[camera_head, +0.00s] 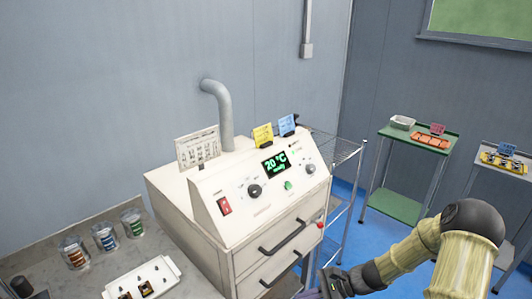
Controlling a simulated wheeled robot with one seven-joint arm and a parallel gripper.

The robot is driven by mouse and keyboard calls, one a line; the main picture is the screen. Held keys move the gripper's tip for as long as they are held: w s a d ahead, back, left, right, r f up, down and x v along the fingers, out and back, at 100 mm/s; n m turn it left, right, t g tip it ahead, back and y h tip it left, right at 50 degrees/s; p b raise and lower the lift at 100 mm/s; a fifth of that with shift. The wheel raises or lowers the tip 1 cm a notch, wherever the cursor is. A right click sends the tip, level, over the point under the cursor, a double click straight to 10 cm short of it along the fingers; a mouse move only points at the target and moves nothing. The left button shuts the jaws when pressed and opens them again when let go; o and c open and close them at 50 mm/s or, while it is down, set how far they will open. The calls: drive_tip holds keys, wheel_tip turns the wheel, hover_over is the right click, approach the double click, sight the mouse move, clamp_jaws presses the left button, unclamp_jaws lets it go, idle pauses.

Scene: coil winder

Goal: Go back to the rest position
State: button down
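My arm reaches in from the lower right in the head view, with its tan and black links bent. My gripper (328,286) is at the bottom edge, dark and partly cut off by the frame. It is in front of and to the right of the cream machine (215,225). Its fingers are too small and cropped to show whether they are open or hold anything. A small purple patch shows beside it at the bottom edge; I cannot tell what it is.
The machine has a lit display (275,164), knobs and two drawers with dark handles. The grey bench (90,225) carries glass jars (105,237) and a white tray (120,290). A wire rack (342,150), a green cart (396,205) and another cart (490,172) stand beyond. Blue floor lies between.

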drive_tip(key=s+d+r+n+h+p, duration=0.1)
drive_tip(key=s+r+n+h, duration=0.2)
drive_tip(key=r, duration=0.3)
drive_tip(key=s+d+r+n+t+h+p, duration=0.1)
drive_tip(key=s+r+n+h+p, duration=0.1)
drive_tip(key=s+r+n+h, duration=0.2)
drive_tip(key=s+d+r+n+t+h+p, duration=0.1)
drive_tip(key=s+d+r+n+h, duration=0.1)
drive_tip(key=s+r+n+h, duration=0.2)
wheel_tip(320, 180, up, 6)
drive_tip(key=n+h, duration=0.1)
drive_tip(key=n, duration=0.2)
drive_tip(key=shift+s+f, duration=0.2)
drive_tip(key=shift+f, duration=0.05)
drive_tip(key=shift+w, duration=0.1)
